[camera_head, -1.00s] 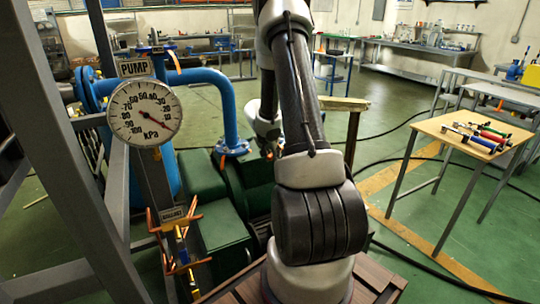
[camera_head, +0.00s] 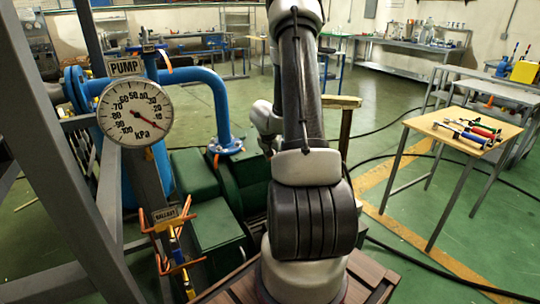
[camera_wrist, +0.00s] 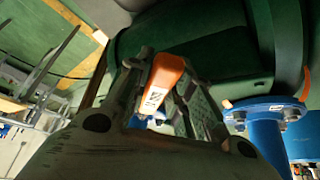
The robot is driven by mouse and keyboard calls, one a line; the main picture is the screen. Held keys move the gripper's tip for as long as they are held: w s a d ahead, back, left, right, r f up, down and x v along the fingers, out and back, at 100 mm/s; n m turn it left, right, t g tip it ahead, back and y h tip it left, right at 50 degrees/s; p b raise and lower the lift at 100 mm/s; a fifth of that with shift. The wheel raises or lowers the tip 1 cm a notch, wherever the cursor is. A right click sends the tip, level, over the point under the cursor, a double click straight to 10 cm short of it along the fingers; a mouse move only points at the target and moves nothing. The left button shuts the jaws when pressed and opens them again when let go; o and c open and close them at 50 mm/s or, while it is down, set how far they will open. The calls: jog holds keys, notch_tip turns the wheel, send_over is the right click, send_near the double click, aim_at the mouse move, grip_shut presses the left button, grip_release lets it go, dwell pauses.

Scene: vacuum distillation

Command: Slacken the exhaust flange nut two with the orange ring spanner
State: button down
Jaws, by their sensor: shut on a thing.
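My gripper (camera_wrist: 160,88) is shut on the orange ring spanner (camera_wrist: 166,70), whose orange part with a pale label shows between the fingers in the wrist view. The spanner's ring end cannot be made out. The blue exhaust flange (camera_wrist: 262,106) lies to the right of my gripper, apart from it, with an orange piece at its left rim. In the head view the blue flange (camera_head: 228,147) ends the bent blue pipe. There my arm hides the gripper and spanner. I cannot tell which nut is number two.
A pump gauge (camera_head: 135,112) and grey frame posts stand at the left. Green pump housings (camera_head: 218,210) lie below the flange. A wooden-topped table (camera_head: 440,125) with several tools stands at the right. Black cables cross the floor. Open green floor lies behind.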

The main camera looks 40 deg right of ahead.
jog(key=shift+s+d, duration=0.2)
jog(key=shift+s, duration=0.1)
jog(key=shift+w+a, duration=0.25)
jog(key=shift+w, duration=0.1)
dwell(0.4)
jog(key=shift+r, duration=4.25)
